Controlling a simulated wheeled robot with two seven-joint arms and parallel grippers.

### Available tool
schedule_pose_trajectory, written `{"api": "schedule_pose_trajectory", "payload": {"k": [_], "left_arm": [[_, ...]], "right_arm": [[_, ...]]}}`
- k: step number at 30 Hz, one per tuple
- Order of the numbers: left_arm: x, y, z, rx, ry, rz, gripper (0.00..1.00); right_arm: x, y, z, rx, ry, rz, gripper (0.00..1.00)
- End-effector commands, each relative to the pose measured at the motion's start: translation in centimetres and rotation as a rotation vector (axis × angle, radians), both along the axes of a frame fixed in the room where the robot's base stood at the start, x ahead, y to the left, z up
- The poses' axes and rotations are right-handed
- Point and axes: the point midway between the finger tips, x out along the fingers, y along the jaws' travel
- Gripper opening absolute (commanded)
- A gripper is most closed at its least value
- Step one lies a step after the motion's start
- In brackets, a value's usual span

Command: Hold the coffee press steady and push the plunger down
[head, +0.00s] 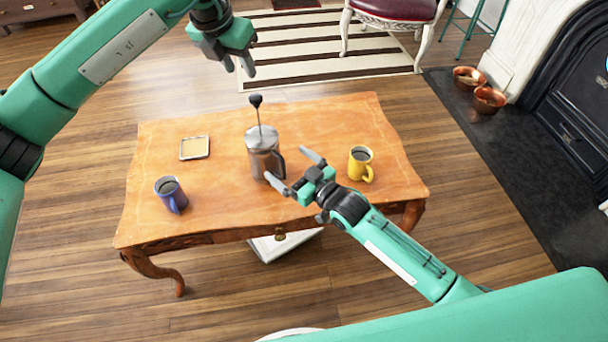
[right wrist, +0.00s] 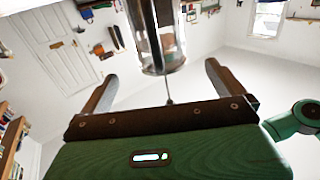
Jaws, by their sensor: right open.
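The coffee press (head: 263,155), a steel and glass jug with a dark handle, stands upright on the wooden table (head: 220,215). Its plunger is raised, with a long thin rod and black knob (head: 255,100) high above the lid. My right gripper (head: 293,170) is open just in front and to the right of the press, near its handle. The right wrist view shows the press (right wrist: 158,40) upside down beyond the empty, spread fingers (right wrist: 160,80); the knob is hidden there. My left gripper (head: 239,68) hangs above and behind the knob, its fingers apart and empty.
A blue mug (head: 171,193) stands at the table's left and a yellow mug (head: 360,164) at its right, both with dark contents. A small square coaster (head: 195,148) lies left of the press. A red-seated chair (head: 395,8) and copper bowls (head: 489,98) are beyond the table.

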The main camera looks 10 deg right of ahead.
Motion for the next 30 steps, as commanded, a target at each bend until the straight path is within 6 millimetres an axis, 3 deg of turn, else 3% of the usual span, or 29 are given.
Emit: {"api": "schedule_pose_trajectory", "payload": {"k": [6, 12, 25, 30], "left_arm": [[0.0, 0.0, 0.0, 0.0, 0.0, 0.0, 0.36], [0.0, 0.0, 0.0, 0.0, 0.0, 0.0, 0.36], [0.0, 0.0, 0.0, 0.0, 0.0, 0.0, 0.36], [0.0, 0.0, 0.0, 0.0, 0.0, 0.0, 0.36]], "right_arm": [[3.5, 2.5, 0.1, 0.001, -0.001, 0.0, 1.0], [5.5, 4.0, 0.0, -0.001, -0.001, -0.001, 1.0], [6.2, 4.5, 0.0, -0.001, -0.001, 0.0, 1.0], [6.2, 4.5, 0.0, -0.001, -0.001, 0.0, 0.69]]}}
